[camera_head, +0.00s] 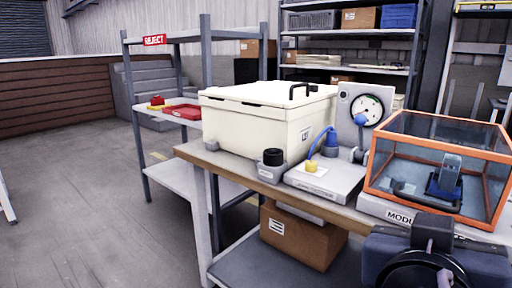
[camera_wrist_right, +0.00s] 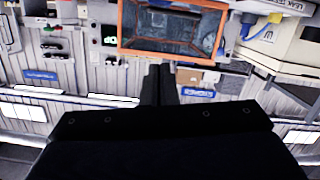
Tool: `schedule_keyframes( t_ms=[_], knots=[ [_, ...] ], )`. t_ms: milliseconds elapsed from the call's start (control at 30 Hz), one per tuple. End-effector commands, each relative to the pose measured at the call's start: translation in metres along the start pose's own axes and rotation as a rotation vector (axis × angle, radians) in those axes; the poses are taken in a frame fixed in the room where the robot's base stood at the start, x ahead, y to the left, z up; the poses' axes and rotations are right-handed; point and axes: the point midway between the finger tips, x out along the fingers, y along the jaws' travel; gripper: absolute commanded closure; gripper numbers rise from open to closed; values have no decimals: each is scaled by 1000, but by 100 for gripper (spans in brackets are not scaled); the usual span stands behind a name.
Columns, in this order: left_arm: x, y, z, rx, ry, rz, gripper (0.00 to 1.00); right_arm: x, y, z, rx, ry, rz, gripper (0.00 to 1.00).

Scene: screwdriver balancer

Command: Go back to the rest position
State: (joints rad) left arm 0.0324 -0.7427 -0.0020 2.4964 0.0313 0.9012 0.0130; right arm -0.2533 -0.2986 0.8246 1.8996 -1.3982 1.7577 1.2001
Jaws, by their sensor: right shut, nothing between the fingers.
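My right gripper (camera_wrist_right: 160,84) shows in the right wrist view, with its two dark fingers together and nothing between them. It is apart from the bench and its things. In the head view, part of my right arm (camera_head: 435,265) is at the lower right, in front of the bench's near edge. My left gripper is in neither view. An orange-framed clear box (camera_head: 437,168) stands at the right of the bench with a blue and dark device inside. It also shows at the top of the right wrist view (camera_wrist_right: 172,50).
The workbench (camera_head: 235,171) holds a cream lidded case (camera_head: 245,113), a grey fixture with a yellow fitting and blue tube (camera_head: 325,180), and a round gauge (camera_head: 367,110). A cardboard box (camera_head: 300,238) sits on the lower shelf. A REJECT rack (camera_head: 155,40) stands behind.

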Motion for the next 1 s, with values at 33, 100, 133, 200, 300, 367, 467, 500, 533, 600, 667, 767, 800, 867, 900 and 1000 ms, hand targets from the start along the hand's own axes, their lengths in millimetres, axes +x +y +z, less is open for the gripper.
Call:
schedule_keyframes(
  t_ms=[33,100,133,200,300,367,467,500,533,600,667,767,800,867,900,1000],
  knots=[
    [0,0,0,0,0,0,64,6,0,9,-33,-30,0,100],
    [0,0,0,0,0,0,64,16,-1,25,-91,-89,-9,100],
    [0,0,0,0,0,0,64,21,-1,34,-119,-120,-15,100],
    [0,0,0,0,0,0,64,32,-1,55,-183,-196,-35,100],
    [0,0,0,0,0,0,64,46,0,93,-270,-326,-81,100],
    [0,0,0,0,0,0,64,53,1,121,-318,-423,-125,100],
    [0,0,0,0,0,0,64,60,3,178,-369,-612,-243,100],
    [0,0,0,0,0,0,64,59,3,203,-368,-690,-308,100],
    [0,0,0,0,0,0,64,57,2,220,-361,-744,-360,100],
    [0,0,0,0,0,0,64,50,-3,251,-319,-840,-480,100],
    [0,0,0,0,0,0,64,43,-8,271,-265,-893,-570,100],
    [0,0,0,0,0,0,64,32,-18,292,-156,-940,-697,100],
    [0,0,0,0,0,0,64,28,-22,297,-108,-948,-741,100],
    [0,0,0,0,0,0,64,24,-28,303,-32,-951,-798,100],
    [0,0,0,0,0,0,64,21,-32,306,22,-947,-831,100],
    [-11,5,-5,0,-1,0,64,16,-36,296,119,-929,-885,100]
  ],
)
